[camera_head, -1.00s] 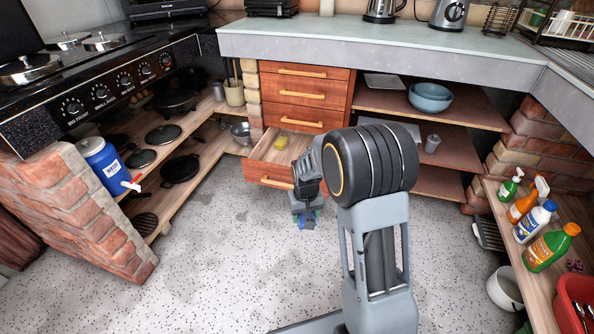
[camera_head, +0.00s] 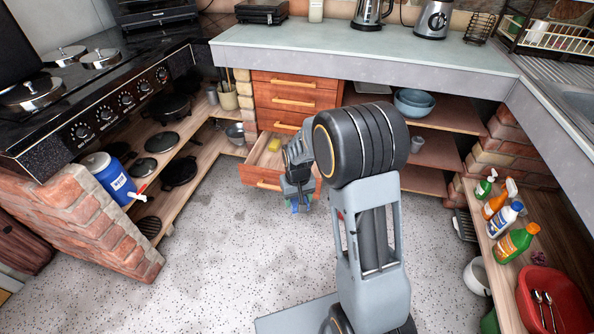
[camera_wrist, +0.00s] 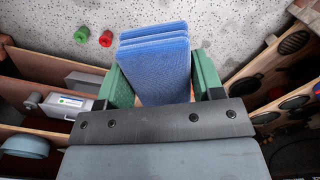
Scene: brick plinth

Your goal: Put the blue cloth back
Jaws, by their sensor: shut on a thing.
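The blue cloth (camera_wrist: 158,62) is folded in several layers and shows in the wrist view between the two green fingers of my gripper (camera_wrist: 160,80). The fingers are shut on it. In the head view my gripper (camera_head: 299,200) hangs in front of the open bottom drawer (camera_head: 258,158), above the floor. There the cloth shows only as a small blue patch low on the gripper. A yellow sponge (camera_head: 274,145) lies in the drawer. My arm hides the drawer's right part.
A brick-sided shelf with pans (camera_head: 178,172) and a blue-and-white jug (camera_head: 110,178) stands left. Open shelves with blue bowls (camera_head: 413,103) stand right of the drawers. Bottles (camera_head: 515,243) and a red tub (camera_head: 550,300) are at far right.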

